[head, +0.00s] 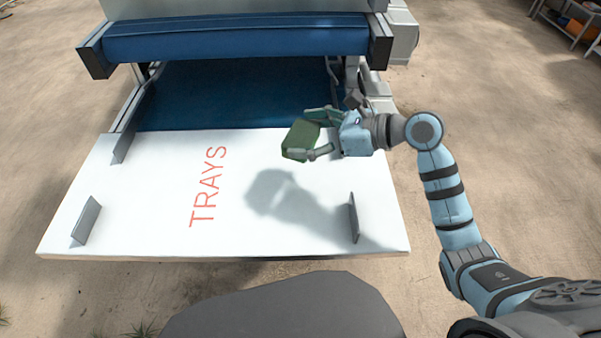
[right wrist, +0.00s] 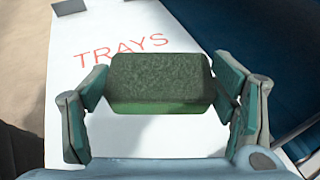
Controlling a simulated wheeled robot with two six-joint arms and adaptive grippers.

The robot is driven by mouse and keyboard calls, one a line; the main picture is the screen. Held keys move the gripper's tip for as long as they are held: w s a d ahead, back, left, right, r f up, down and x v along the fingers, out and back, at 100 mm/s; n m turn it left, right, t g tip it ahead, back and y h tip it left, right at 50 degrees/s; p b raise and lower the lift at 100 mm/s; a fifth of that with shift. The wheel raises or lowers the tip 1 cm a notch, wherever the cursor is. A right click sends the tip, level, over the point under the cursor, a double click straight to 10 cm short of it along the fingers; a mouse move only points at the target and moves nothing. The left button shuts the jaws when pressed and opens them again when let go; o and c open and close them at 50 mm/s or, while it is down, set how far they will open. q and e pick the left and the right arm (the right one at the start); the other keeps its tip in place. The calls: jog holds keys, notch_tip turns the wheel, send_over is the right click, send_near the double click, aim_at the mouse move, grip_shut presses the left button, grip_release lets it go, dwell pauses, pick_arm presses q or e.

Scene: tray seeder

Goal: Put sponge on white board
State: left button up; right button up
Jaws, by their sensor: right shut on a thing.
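The sponge (head: 300,140) is a dark green block. My right gripper (head: 318,135) is shut on it and holds it above the white board, with a shadow on the board below and in front. In the right wrist view the sponge (right wrist: 160,82) sits between the two fingers of my right gripper (right wrist: 160,90). The white board (head: 150,200) carries red letters reading TRAYS and lies flat in front of the machine; it also shows in the right wrist view (right wrist: 75,130). My left gripper is not in view.
Grey upright plates (head: 86,221) stand at the board's edges, one of them at its right (head: 354,217). A blue belt (head: 235,95) and a blue roller (head: 235,40) of the machine lie behind the board. The middle of the board is clear.

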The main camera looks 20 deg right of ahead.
aim_at(306, 179)
notch_tip(306, 179, down, 11)
jog(key=shift+r+b, duration=0.1)
jog(key=shift+b, duration=0.95)
jog(key=shift+a, duration=0.1)
jog(key=shift+f, duration=0.2)
jog(key=o, duration=0.8)
jog(key=shift+c, duration=0.2)
jog(key=shift+r, duration=0.1)
jog(key=shift+r, duration=0.2)
jog(key=p+v, duration=0.1)
jog(key=v, duration=1.1)
